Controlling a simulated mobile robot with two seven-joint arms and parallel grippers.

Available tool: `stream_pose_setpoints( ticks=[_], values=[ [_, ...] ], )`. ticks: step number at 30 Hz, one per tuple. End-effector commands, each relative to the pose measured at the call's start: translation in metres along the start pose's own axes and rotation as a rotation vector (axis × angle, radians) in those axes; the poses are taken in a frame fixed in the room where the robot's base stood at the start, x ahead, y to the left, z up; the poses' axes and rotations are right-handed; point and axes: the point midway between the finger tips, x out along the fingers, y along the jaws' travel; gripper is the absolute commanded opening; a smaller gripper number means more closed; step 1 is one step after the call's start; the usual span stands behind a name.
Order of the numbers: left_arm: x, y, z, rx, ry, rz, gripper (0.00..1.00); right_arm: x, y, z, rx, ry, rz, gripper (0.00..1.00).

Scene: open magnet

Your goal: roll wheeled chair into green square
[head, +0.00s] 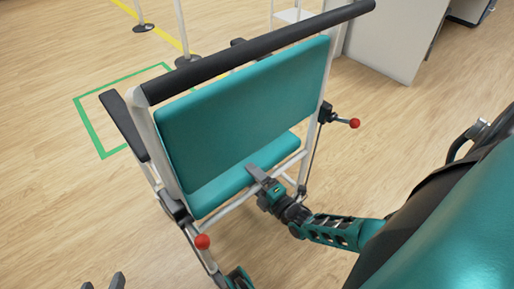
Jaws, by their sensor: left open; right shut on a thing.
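The wheeled chair (245,112) has a teal back and seat, a white frame, black armrests and two red-knobbed levers. I see it from behind, in the middle of the head view. The green square (88,122) is a taped outline on the floor, left of and beyond the chair, which hides part of it. My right gripper (258,175) is shut on the chair's frame at the lower back; the exact contact is hard to see. My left gripper (103,281) is open and empty at the bottom left edge, apart from the chair.
A yellow floor line (160,32) runs beyond the green square, with white posts on dark bases (143,28) beside it. A light grey cabinet (393,40) stands at the upper right. The wooden floor (45,190) at the left is clear.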

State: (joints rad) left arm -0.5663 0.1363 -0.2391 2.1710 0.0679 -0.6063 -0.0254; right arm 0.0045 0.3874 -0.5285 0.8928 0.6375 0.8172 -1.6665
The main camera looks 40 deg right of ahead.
Motion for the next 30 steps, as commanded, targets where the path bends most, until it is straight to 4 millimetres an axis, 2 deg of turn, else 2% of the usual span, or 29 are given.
stream_pose_setpoints(
  ticks=[1, 12, 30],
  values=[
    [-0.0001, 0.0002, 0.0003, 0.0, -0.001, 0.0, 0.55, 0.0002, 0.0001, -0.0002, 0.0, 0.0, 0.0, 0.35],
    [-0.0005, 0.0003, 0.0015, -0.002, -0.003, 0.0, 0.55, 0.0004, 0.0001, -0.0004, 0.0, 0.0, 0.0, 0.0],
    [0.0019, -0.0002, 0.0048, -0.002, -0.002, -0.001, 0.55, -0.0011, -0.0065, -0.0006, 0.0, 0.001, -0.007, 0.0]
  ],
)
